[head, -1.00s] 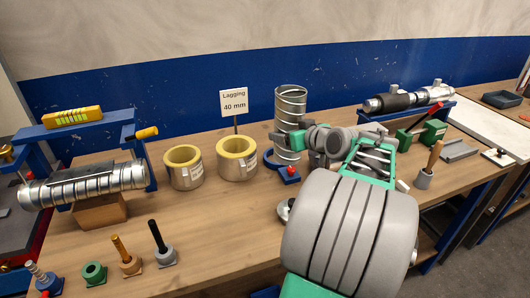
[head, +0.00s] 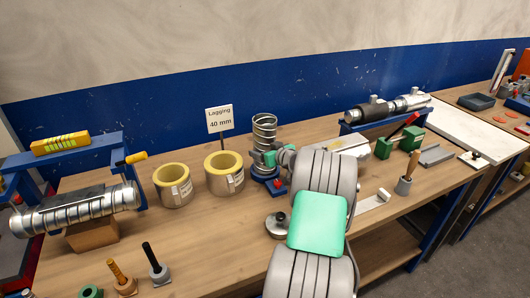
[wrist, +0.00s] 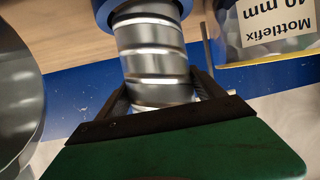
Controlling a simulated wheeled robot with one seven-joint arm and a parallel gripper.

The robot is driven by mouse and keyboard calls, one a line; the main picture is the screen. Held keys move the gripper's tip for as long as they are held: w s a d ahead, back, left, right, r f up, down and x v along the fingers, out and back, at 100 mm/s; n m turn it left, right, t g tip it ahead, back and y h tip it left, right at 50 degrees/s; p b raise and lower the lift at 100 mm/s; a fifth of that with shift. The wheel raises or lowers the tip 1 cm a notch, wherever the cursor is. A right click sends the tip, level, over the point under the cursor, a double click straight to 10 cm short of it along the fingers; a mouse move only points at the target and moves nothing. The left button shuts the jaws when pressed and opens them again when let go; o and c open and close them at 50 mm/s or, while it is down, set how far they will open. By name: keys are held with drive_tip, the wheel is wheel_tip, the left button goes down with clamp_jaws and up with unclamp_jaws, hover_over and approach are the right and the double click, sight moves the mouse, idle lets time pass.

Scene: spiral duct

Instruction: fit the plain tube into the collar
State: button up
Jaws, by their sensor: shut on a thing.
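A silvery spiral-ribbed tube (head: 264,127) stands upright at a blue ring holder (head: 266,174) in the middle of the bench. My gripper (head: 269,158) is at its lower part. In the wrist view the dark fingers of my gripper (wrist: 163,92) are shut on the tube (wrist: 153,55), one on each side, and the blue ring surrounds the tube's end beyond them. I cannot tell whether the tube still rests in the holder. A long ribbed duct (head: 75,212) lies level on a wooden block at the left. I cannot pick out the collar with certainty.
A blue rack (head: 104,147) is at far left. Pipe fittings (head: 388,106) and green blocks (head: 410,138) are at right. The front middle bench is fairly clear.

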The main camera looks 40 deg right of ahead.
drive_tip(key=f, duration=0.2)
drive_tip(key=shift+s+a+f, duration=0.2)
drive_tip(key=shift+s+f, duration=0.1)
drive_tip(key=shift+f, duration=0.1)
drive_tip(key=o, duration=1.6)
drive_tip(key=shift+f, duration=0.25)
drive_tip(key=shift+c, duration=0.2)
drive_tip(key=shift+o, duration=1.4)
drive_tip(key=shift+w+d, duration=0.15)
drive_tip(key=shift+w, duration=0.05)
drive_tip(key=shift+o, duration=0.8)
drive_tip(key=shift+r, duration=0.35)
